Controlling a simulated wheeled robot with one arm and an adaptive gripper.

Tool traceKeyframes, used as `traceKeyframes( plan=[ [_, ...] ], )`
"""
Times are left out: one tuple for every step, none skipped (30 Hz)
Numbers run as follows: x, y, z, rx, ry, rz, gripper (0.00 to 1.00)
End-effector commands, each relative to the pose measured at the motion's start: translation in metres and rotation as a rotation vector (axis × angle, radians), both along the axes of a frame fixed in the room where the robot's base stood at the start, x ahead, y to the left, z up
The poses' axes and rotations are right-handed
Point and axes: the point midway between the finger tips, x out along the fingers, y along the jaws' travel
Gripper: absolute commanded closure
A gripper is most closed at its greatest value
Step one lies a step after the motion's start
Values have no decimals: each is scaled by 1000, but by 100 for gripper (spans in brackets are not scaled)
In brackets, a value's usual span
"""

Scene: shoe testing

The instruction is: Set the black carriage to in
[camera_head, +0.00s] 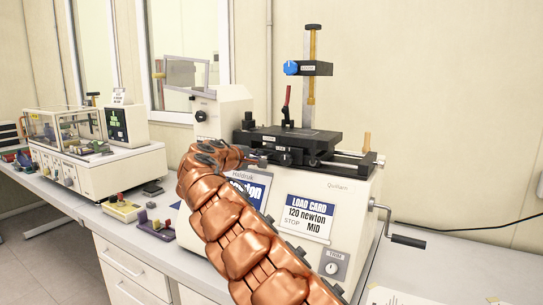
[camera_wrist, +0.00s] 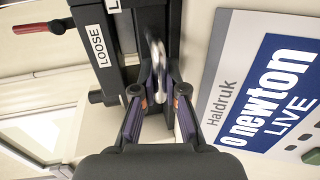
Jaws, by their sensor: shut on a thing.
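The black carriage (camera_head: 302,138) sits on top of the cream test machine (camera_head: 345,192), with a flat black plate and small labels on its front. My gripper (camera_head: 258,158) is at the carriage's front left, under its edge. In the wrist view my gripper (camera_wrist: 157,92) has its two fingers closed around a shiny metal handle (camera_wrist: 156,58) in front of black parts. A black block (camera_wrist: 98,45) labelled LOOSE is beside it. The fingers hide part of the handle, and my arm hides part of the machine's front.
A red lever (camera_head: 287,98) and a post with a blue knob (camera_head: 290,68) rise above the carriage. A crank (camera_head: 405,240) sticks out at the right. A load card (camera_head: 308,217) reads 120 newton, MID. Another machine (camera_head: 100,165) and small blocks stand on the left bench.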

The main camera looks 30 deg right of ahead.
Motion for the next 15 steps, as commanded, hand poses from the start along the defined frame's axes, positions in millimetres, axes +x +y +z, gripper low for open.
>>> traceKeyframes(
  plan=[
    [3,4,1,1,-2,6,100],
    [4,5,1,1,-2,8,100],
    [5,6,1,1,-3,10,100],
    [5,7,1,1,-3,11,100],
    [5,7,1,0,-4,11,100],
    [5,7,1,0,-4,11,100],
    [5,7,1,0,-4,11,100],
    [5,8,1,0,-4,11,100],
    [5,8,1,-1,-5,12,100],
    [5,8,1,-1,-5,12,100],
    [6,8,1,-1,-5,13,100],
    [6,8,1,-1,-5,13,88],
    [6,8,1,-1,-5,13,85],
    [6,8,1,-1,-5,13,82],
    [5,8,1,-1,-5,12,78]
  ],
)
